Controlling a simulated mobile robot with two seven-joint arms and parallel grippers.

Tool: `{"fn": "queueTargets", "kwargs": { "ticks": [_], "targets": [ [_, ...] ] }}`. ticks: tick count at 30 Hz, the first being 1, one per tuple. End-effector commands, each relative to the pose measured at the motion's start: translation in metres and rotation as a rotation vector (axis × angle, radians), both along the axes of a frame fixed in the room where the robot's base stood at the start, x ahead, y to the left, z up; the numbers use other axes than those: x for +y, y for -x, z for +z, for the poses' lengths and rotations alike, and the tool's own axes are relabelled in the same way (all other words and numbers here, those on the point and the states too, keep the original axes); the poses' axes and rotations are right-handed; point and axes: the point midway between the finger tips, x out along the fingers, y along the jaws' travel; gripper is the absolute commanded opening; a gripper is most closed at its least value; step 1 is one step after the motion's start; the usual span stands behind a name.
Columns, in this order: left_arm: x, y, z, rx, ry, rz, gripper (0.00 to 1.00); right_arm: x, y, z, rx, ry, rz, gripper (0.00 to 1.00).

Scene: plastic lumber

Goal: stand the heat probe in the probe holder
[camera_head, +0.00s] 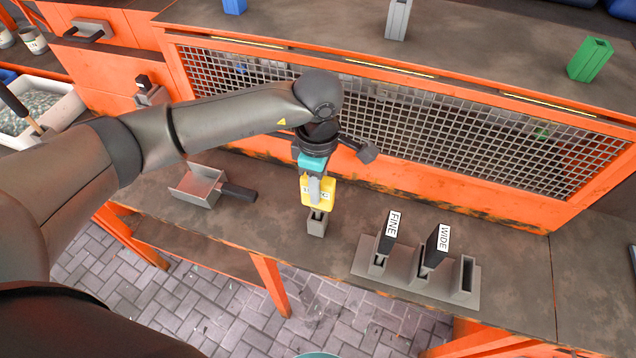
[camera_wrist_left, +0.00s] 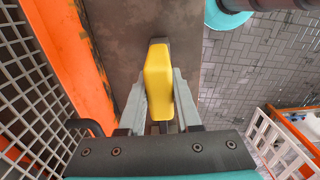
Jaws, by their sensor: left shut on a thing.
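The heat probe has a yellow body (camera_head: 325,193) with a pale label. My left gripper (camera_head: 315,186) points down and is shut on it, over the bench. In the left wrist view the yellow body (camera_wrist_left: 159,82) sits between the two grey fingers. The probe holder looks to be the small grey open-topped block (camera_head: 316,224) directly below the probe in the head view. The probe's lower end is hidden there, so I cannot tell whether it is in the holder's opening or above it. My right gripper is not in view.
A grey rack (camera_head: 408,286) to the right holds dark tools labelled FINE (camera_head: 389,233) and WIDE (camera_head: 438,247); its right slot is empty. A metal scoop (camera_head: 200,187) lies to the left. Wire mesh (camera_head: 440,120) stands behind, and the bench's front edge is close.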

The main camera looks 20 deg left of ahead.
Motion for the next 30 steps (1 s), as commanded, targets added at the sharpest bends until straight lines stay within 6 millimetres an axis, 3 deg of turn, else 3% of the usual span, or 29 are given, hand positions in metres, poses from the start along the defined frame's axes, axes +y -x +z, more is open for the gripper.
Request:
{"fn": "queueTargets", "kwargs": {
  "ticks": [30],
  "targets": [
    [0.000, 0.000, -0.036, 0.000, 0.000, 0.000, 0.00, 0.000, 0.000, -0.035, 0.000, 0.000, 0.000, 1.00]
  ]
}}
